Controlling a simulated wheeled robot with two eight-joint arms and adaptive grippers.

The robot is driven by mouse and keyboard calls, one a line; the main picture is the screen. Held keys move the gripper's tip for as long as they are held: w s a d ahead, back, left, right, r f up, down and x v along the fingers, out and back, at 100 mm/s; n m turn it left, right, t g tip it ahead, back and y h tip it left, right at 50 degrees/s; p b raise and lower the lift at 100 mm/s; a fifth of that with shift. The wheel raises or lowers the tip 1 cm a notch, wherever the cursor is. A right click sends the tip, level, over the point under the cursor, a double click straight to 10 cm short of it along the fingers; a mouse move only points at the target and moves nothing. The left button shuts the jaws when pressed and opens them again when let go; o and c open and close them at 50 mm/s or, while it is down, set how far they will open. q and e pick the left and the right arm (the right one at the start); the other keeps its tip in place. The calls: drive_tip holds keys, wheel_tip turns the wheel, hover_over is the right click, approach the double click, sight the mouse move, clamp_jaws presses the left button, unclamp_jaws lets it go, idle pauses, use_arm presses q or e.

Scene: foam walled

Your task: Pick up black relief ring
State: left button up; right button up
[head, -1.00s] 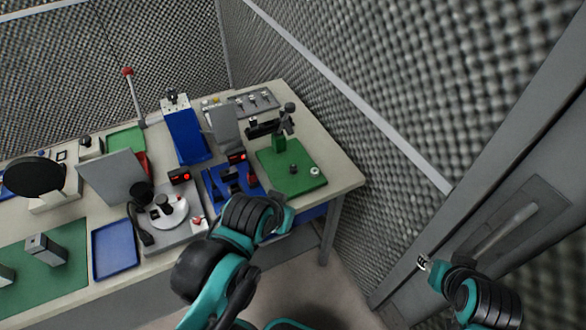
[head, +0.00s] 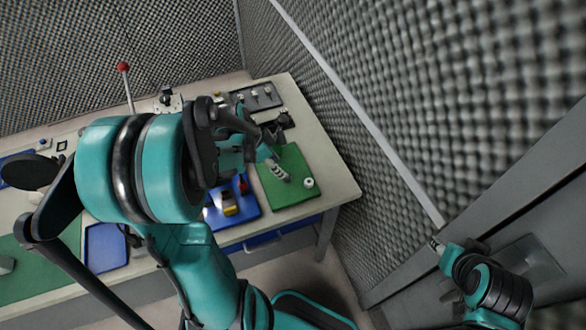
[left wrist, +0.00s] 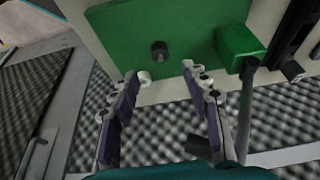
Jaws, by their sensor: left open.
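The black relief ring (left wrist: 159,50) lies flat on the green board (left wrist: 120,30), as the left wrist view shows. In the head view it does not show; my left gripper covers that part of the board. My left gripper (left wrist: 160,72) is open, with one finger on each side of the view. The ring appears beyond the fingertips, between their lines, apart from both and not held. In the head view my left gripper (head: 278,168) hangs over the green board (head: 297,190). My right gripper (head: 437,243) is at the lower right, away from the table; its jaws are too small to read.
A white ring (left wrist: 144,77) lies near the board's edge, close to the left fingertip; it also shows in the head view (head: 309,182). A green block (left wrist: 240,45) with a post stands on the board. A blue tray (head: 240,208) lies left of the board. A foam wall rises at right.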

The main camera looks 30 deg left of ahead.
sight(285, 180)
use_arm(q)
drive_tip(key=b+x, duration=0.1)
drive_tip(key=x, duration=0.1)
drive_tip(key=shift+f, duration=0.35)
drive_tip(key=b+x, duration=0.1)
drive_tip(key=x, duration=0.3)
drive_tip(key=shift+w+d+f+b, duration=0.1)
drive_tip(key=shift+w+f+b, duration=0.05)
drive_tip(key=shift+b, duration=0.25)
drive_tip(key=shift+w+d+f, duration=0.1)
drive_tip(key=shift+w+f, duration=0.1)
drive_tip(key=shift+f, duration=0.15)
drive_tip(key=shift+s+r, duration=0.1)
drive_tip(key=shift+c, duration=1.3)
drive_tip(key=c, duration=0.7)
